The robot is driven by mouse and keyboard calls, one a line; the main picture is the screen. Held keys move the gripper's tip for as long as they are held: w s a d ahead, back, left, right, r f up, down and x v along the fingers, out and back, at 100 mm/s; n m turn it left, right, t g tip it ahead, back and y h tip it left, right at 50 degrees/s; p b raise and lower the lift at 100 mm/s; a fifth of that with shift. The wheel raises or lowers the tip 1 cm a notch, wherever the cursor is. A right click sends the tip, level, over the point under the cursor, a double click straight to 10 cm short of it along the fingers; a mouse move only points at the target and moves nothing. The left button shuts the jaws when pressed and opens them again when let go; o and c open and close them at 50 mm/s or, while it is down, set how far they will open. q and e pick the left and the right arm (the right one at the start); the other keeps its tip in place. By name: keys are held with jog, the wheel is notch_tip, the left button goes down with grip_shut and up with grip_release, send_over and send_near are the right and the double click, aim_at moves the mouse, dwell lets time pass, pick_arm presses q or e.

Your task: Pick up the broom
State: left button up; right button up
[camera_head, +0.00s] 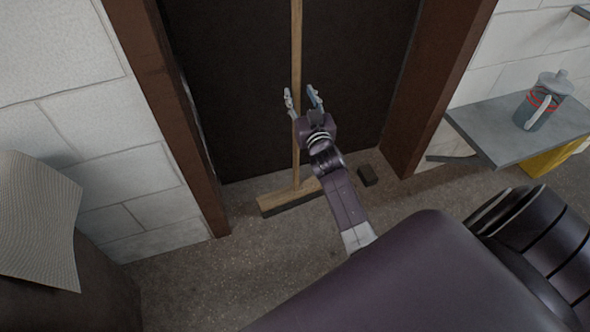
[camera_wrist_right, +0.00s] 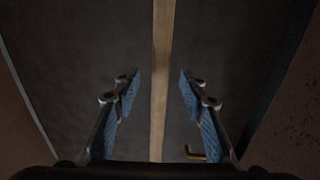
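The broom stands upright against the dark panel in the head view, with a long wooden handle (camera_head: 296,50) and a wide wooden head (camera_head: 285,199) with dark bristles on the floor. My right gripper (camera_head: 302,91) is open in front of the handle, which runs between its two fingers in the picture. In the right wrist view the handle (camera_wrist_right: 162,70) passes between the open blue-padded fingers of my right gripper (camera_wrist_right: 158,85), with a gap on each side. I cannot tell how far beyond the fingertips the handle is. My left gripper is not in view.
Brown frame posts stand left (camera_head: 172,110) and right (camera_head: 436,85) of the dark panel (camera_head: 240,100). A grey shelf (camera_head: 490,132) at right holds a grey jug (camera_head: 540,103). Floor is clear left of the broom head.

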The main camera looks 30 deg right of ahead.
aim_at(298, 91)
jog(key=x, duration=0.2)
jog(key=b+x, duration=0.1)
jog(key=x, duration=0.1)
jog(key=shift+f, duration=0.35)
jog(key=shift+w, duration=0.15)
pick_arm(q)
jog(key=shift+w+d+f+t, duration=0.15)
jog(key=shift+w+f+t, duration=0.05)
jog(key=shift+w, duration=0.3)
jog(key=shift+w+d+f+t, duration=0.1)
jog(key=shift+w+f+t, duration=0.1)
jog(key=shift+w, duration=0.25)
pick_arm(e)
jog(key=shift+c, duration=0.4)
grip_shut()
jog(key=shift+r, duration=0.3)
